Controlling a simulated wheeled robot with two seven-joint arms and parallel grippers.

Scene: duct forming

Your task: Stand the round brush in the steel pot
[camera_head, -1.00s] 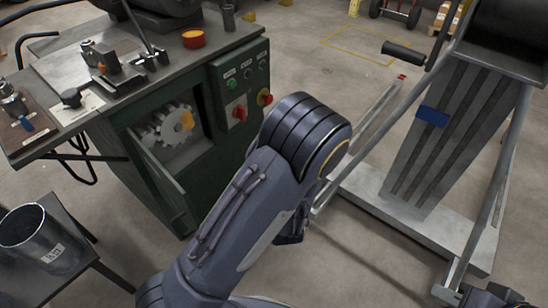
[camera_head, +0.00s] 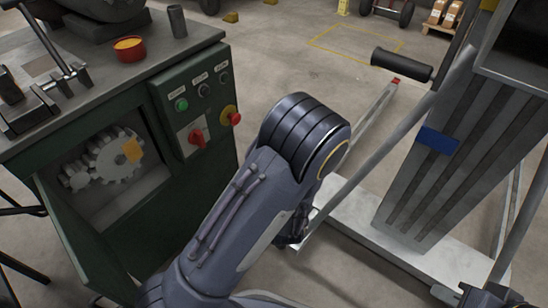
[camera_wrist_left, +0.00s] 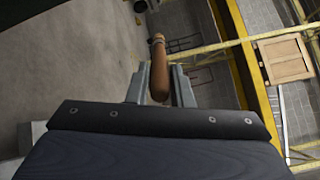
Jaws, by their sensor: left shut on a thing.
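In the left wrist view my left gripper (camera_wrist_left: 159,92) has its two grey fingers closed on a brown, wooden-looking handle (camera_wrist_left: 159,62), which I take to be the round brush's. The handle points away from the wrist and narrows to a small knob; bristles cannot be made out. In the head view a small dark part at the lower right corner looks like my right gripper (camera_head: 488,296); its fingers cannot be made out. The steel pot is not in either view now.
A green machine (camera_head: 200,185) with an open gear bay and red knobs stands at left. A red tin (camera_head: 130,50) and a grey cup (camera_head: 177,22) are on its top. A grey steel frame (camera_head: 440,160) stands at right. Open floor (camera_head: 290,55) lies between and behind them.

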